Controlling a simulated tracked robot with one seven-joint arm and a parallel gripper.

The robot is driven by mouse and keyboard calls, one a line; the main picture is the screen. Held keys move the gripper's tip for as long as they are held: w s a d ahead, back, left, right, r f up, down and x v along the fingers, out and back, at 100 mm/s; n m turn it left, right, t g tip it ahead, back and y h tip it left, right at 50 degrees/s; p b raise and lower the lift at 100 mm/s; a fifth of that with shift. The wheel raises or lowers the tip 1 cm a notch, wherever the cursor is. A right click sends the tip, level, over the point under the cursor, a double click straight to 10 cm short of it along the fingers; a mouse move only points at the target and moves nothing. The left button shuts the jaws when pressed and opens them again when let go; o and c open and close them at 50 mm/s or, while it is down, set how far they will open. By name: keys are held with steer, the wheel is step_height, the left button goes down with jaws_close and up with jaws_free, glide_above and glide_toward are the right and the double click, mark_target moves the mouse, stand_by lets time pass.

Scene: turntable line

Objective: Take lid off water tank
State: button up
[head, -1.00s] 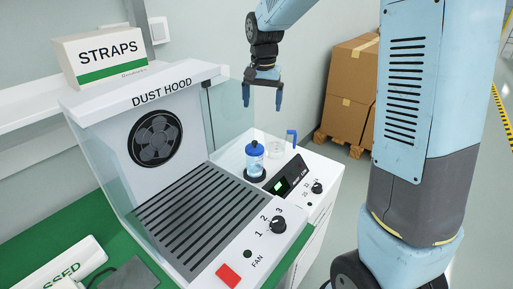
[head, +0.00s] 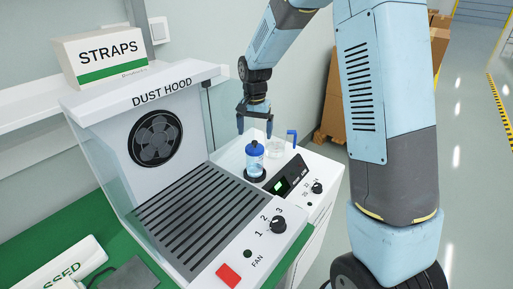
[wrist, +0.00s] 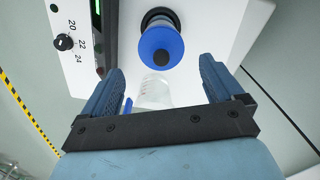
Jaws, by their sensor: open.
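The water tank (head: 255,164) is a clear, bluish cylinder standing upright on a dark round base on the white unit. Its blue lid (head: 254,148) is on top; in the wrist view the lid (wrist: 161,50) is a blue disc with a dark knob in the middle. My gripper (head: 255,135) is open and empty above the lid in the head view. In the wrist view my gripper (wrist: 160,78) has its two blue fingers apart, with the lid beyond them near the upper middle. The fingers do not appear to touch it.
A clear jug (head: 276,147) with a blue handle stands right behind the tank; it also shows between my fingers in the wrist view (wrist: 153,92). The control panel (head: 292,180) is in front. The dust hood's glass side (head: 222,110) stands close on the left.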

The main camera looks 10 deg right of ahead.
steer(key=shift+w+f, duration=0.1)
steer(key=shift+f, duration=2.55)
steer(key=shift+c, duration=0.2)
steer(key=c, duration=0.9)
steer(key=shift+c, duration=0.2)
